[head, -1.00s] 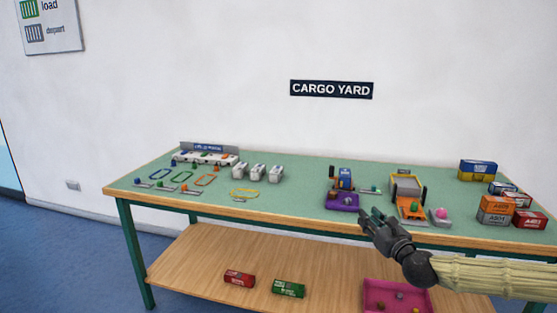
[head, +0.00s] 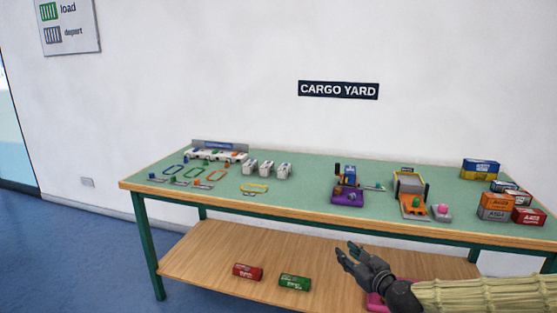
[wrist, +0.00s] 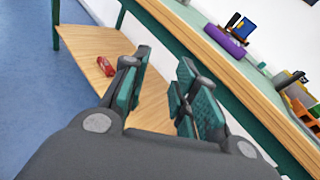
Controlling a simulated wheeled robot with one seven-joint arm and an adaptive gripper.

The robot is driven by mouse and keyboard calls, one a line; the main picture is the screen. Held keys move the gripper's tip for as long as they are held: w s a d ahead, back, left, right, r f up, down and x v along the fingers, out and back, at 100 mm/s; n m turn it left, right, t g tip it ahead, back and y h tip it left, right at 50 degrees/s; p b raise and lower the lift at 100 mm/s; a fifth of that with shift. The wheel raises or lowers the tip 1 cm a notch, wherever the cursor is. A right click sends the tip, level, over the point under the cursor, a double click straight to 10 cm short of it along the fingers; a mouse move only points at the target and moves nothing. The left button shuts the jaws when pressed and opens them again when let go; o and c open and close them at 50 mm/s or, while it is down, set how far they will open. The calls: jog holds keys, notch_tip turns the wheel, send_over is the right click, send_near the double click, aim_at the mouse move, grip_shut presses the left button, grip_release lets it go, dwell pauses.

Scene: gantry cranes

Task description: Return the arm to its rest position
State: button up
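My gripper (head: 352,255) is in front of the table, below the level of its top, with my arm reaching in from the lower right. In the wrist view my gripper (wrist: 160,95) has its teal-padded fingers apart with nothing between them. It touches nothing that I can see. The green-topped table (head: 300,188) stands beyond it. The wooden lower shelf (head: 215,255) is behind the fingers.
On the table are a purple-based crane (head: 347,197), an orange-and-grey crane (head: 411,207), stacked containers (head: 495,207) and white trucks (head: 267,169). Red (head: 248,272) and green (head: 294,282) containers lie on the shelf. A pink tray (head: 376,301) is partly hidden by my arm. Floor at left is clear.

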jog(key=s+a+f+n+g+y, duration=0.1)
jog(key=s+a+f+n+g, duration=0.2)
jog(key=s+a+f+n, duration=0.45)
jog(key=s+a+f+n+g+h, duration=0.1)
jog(key=s+a+f+n+g, duration=0.3)
jog(key=s+f, duration=0.7)
jog(key=s+a+f+n+g, duration=0.2)
jog(key=s+f+n+g, duration=0.25)
jog(key=s+f, duration=0.7)
jog(key=s+d+f+n+g+h, duration=0.2)
jog(key=s+d+n+h, duration=0.1)
jog(key=s+d+n, duration=0.45)
jog(key=s+d+f+n+g+h, duration=0.25)
jog(key=s+d+n, duration=0.25)
jog(key=s+d, duration=0.45)
notch_tip(320, 180, up, 18)
jog(key=s+a+t+p, duration=0.1)
jog(key=p, duration=1.7)
jog(key=shift+s+a, duration=0.2)
jog(key=shift+a, duration=0.1)
jog(key=shift+f, duration=0.1)
